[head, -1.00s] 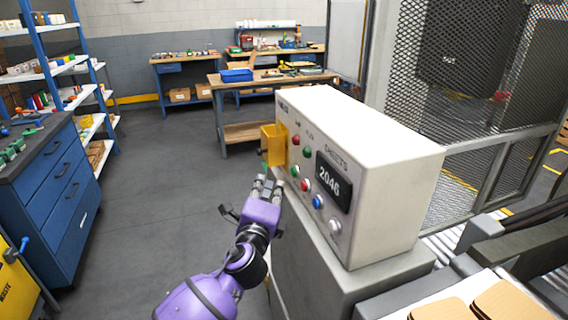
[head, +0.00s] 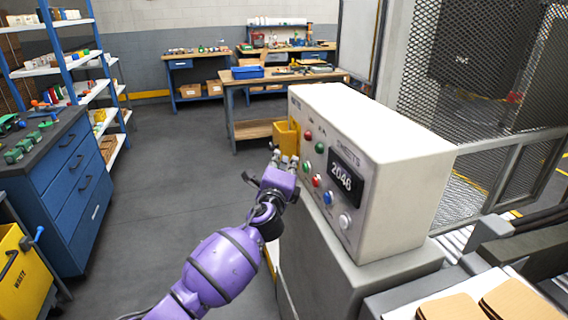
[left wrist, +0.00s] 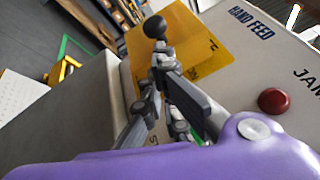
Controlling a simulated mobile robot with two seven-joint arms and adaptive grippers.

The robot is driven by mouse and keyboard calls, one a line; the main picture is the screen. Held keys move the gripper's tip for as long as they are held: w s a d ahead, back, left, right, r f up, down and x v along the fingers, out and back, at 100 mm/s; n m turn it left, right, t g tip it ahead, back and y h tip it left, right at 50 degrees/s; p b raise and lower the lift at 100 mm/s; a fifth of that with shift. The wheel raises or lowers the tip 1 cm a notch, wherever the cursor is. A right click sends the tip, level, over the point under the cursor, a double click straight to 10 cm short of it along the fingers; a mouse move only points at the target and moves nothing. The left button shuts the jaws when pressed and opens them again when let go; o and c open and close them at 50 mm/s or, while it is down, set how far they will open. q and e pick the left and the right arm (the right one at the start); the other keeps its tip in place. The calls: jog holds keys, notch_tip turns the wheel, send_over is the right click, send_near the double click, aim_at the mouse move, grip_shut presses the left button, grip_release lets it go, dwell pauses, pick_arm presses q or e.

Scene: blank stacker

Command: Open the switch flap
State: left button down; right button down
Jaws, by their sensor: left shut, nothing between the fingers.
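The yellow switch flap (head: 286,138) is at the far left end of the control box's front panel. It also shows in the left wrist view (left wrist: 200,50), beside the words HAND FEED, with a black ball knob (left wrist: 155,27) in front of it. My left gripper (head: 284,160) is shut and empty, just below and in front of the flap. In the left wrist view its fingertips (left wrist: 162,58) are close to the knob; I cannot tell whether they touch. The fingers hide part of the flap and whatever lies behind it. My right gripper is not in view.
The white control box (head: 375,140) stands on a grey base (head: 335,270). Its panel has several coloured buttons and a 2046 display (head: 346,176). A red button (left wrist: 274,101) is right of my left fingers. The floor left of the box is clear.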

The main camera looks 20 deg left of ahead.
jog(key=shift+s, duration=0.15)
pick_arm(q)
jog(key=shift+a, duration=0.2)
jog(key=shift+s+a+m+h, duration=0.1)
jog(key=shift+a+m+h, duration=0.2)
jog(key=shift+m+h, duration=0.15)
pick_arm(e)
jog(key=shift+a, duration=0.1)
